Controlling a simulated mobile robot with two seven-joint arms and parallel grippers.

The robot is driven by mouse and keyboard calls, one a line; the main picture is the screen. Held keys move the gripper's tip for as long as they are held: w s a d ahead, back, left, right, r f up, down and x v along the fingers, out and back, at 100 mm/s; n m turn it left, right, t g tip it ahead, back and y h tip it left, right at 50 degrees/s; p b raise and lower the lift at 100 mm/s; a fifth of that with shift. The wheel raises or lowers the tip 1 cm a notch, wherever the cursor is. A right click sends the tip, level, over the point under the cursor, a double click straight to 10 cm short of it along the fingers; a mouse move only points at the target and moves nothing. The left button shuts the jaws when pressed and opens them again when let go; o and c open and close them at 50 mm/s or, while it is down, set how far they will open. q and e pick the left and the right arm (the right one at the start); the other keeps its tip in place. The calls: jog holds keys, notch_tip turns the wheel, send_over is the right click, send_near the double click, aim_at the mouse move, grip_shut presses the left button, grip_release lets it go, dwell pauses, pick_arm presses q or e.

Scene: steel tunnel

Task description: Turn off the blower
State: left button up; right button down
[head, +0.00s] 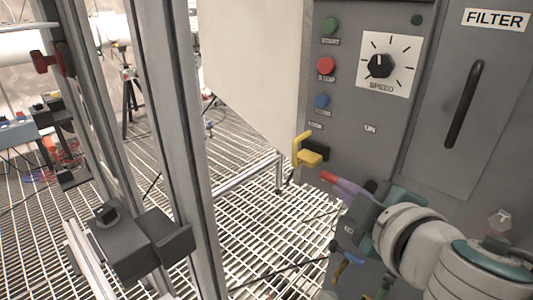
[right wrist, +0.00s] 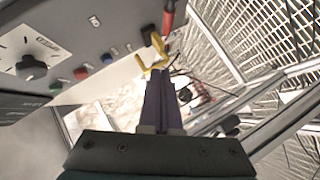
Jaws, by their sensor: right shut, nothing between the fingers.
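The blower's grey control panel (head: 345,115) carries a green START button (head: 330,25), a red STOP button (head: 326,66), a blue button (head: 322,101) and a black SPEED dial (head: 380,66). A yellow lever (head: 308,155) on a black base sticks out low on the panel. My right gripper (head: 340,182) has purple fingers, shut and empty, below and right of the yellow lever. In the right wrist view, the fingertips (right wrist: 160,76) appear close to the yellow lever (right wrist: 153,60); I cannot tell whether they touch. The red button (right wrist: 80,73) is left of them. My left gripper is not in view.
A red-ended part (head: 328,177) shows beside my right fingers; a red handle (right wrist: 168,18) shows in the right wrist view. A FILTER door (head: 470,95) with a black handle is at right. Metal posts (head: 175,130) stand left. Grated floor (head: 255,225) lies between.

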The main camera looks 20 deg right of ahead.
jog(key=s, duration=0.2)
jog(key=n+t+y+b, duration=0.2)
jog(key=y+b, duration=0.2)
jog(key=b, duration=0.5)
send_near(334, 180)
jog(key=s+a, duration=0.3)
jog(key=a, duration=0.1)
jog(key=d+n+t+y+b, duration=0.1)
jog(key=d+n+y+b, duration=0.1)
jog(key=y+b, duration=0.1)
jog(key=w+d+f+b, duration=0.1)
jog(key=w+b, duration=0.2)
jog(key=w, duration=0.7)
jog(key=shift+b, duration=0.4)
jog(key=shift+w+f, duration=0.1)
jog(key=shift+w, duration=0.05)
jog(key=shift+d+f, duration=0.1)
